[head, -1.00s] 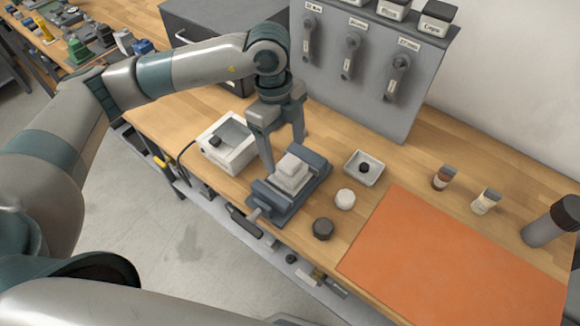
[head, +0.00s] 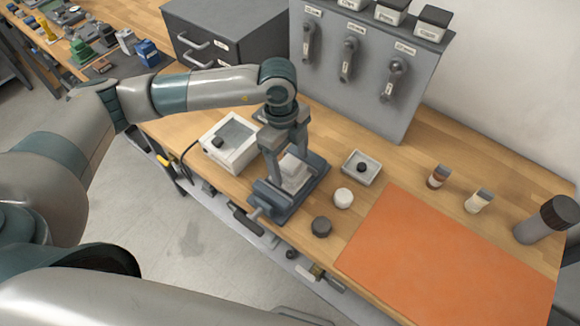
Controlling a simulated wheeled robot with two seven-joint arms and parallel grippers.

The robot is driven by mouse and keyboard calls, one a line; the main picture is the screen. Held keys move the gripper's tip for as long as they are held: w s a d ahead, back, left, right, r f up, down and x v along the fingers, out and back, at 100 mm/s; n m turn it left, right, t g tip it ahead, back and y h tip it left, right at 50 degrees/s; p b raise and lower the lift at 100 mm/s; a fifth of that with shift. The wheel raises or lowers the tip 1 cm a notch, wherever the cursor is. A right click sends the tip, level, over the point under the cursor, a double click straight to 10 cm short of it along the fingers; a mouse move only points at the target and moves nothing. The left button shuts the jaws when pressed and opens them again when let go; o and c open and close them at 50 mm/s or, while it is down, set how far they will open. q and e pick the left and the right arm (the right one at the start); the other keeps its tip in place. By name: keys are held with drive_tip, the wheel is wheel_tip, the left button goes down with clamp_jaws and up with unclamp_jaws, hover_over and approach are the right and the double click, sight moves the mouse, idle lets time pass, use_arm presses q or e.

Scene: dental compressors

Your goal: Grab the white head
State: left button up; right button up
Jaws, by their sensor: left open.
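A white block (head: 293,173), stepped in shape, sits in a grey vise (head: 270,198) near the front edge of the bench. A small white round piece (head: 343,198) stands on the bench to the right of the vise. I cannot tell from the view which of these is the white head. My left gripper (head: 288,168) is open and points down over the vise, with its fingers at the white block and partly hiding it. I cannot tell whether the fingers touch the block. My right gripper is not in view.
A dark round piece (head: 321,227) and a small white tray (head: 375,170) with a dark knob stand near the vise. A white box (head: 240,158) is to the left. An orange mat (head: 450,262) lies bare at right. A grey tool panel (head: 385,115) rises behind.

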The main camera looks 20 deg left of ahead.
sight(292, 163)
use_arm(q)
drive_tip(key=shift+f, duration=0.2)
idle(0.3)
drive_tip(key=c, duration=1.6)
drive_tip(key=shift+w+r, duration=0.1)
drive_tip(key=shift+r, duration=0.1)
drive_tip(key=shift+r+b, duration=0.65)
wheel_tip(292, 163, up, 2)
drive_tip(key=shift+r+b, duration=0.15)
drive_tip(key=shift+b, duration=0.6)
drive_tip(key=s+d+r+b, duration=0.4)
drive_tip(key=d+r, duration=0.3)
drive_tip(key=d, duration=0.4)
drive_tip(key=shift+s, duration=0.15)
